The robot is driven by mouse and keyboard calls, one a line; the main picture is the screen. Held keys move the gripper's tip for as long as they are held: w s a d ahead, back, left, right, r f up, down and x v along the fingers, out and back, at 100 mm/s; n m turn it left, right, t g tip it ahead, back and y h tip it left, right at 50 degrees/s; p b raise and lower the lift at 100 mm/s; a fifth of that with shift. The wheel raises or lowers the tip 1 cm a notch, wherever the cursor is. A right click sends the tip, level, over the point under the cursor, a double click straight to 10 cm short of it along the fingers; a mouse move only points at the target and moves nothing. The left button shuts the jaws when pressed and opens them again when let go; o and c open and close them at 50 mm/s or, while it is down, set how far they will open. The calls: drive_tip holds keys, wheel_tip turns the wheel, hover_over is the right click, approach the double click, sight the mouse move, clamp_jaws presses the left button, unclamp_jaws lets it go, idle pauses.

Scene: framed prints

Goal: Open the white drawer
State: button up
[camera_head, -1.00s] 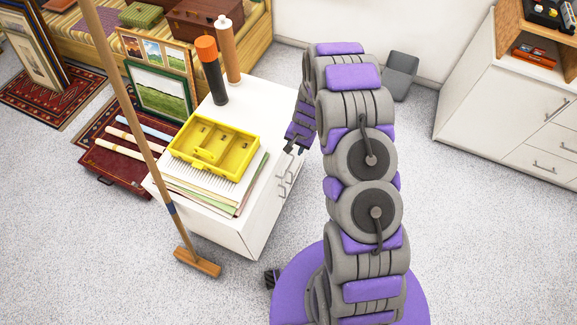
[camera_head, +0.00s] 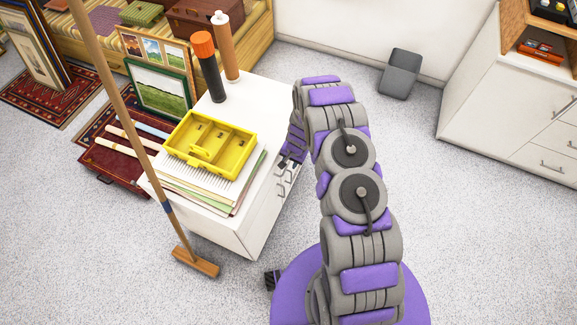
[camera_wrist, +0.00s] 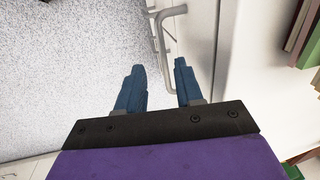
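The white drawer cabinet (camera_head: 262,212) stands left of my arm, its handled front facing right. Metal bar handles (camera_head: 283,182) run down that front, and the drawers look closed. My gripper (camera_head: 282,163) is by the upper handles in the head view, small and partly hidden by my arm there. In the wrist view, the blue fingers of my gripper (camera_wrist: 159,64) are apart, with a handle (camera_wrist: 166,75) showing between and beyond their tips. I cannot tell whether they touch it. The white cabinet front (camera_wrist: 197,45) runs along the right of the fingers.
A grey bin (camera_head: 400,74) and white cabinets (camera_head: 500,110) stand right. Carpet right of my arm is clear.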

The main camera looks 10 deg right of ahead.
sight(286, 168)
drive_tip(key=f, duration=0.1)
drive_tip(key=a+f, duration=0.1)
drive_tip(key=f, duration=0.1)
drive_tip(key=shift+w+a+f, duration=0.15)
drive_tip(key=shift+w+a, duration=0.05)
drive_tip(key=shift+a, duration=0.15)
drive_tip(key=shift+d, duration=0.35)
drive_tip(key=shift+c, duration=1.1)
drive_tip(key=shift+a, duration=0.2)
clamp_jaws()
drive_tip(key=shift+s, duration=0.1)
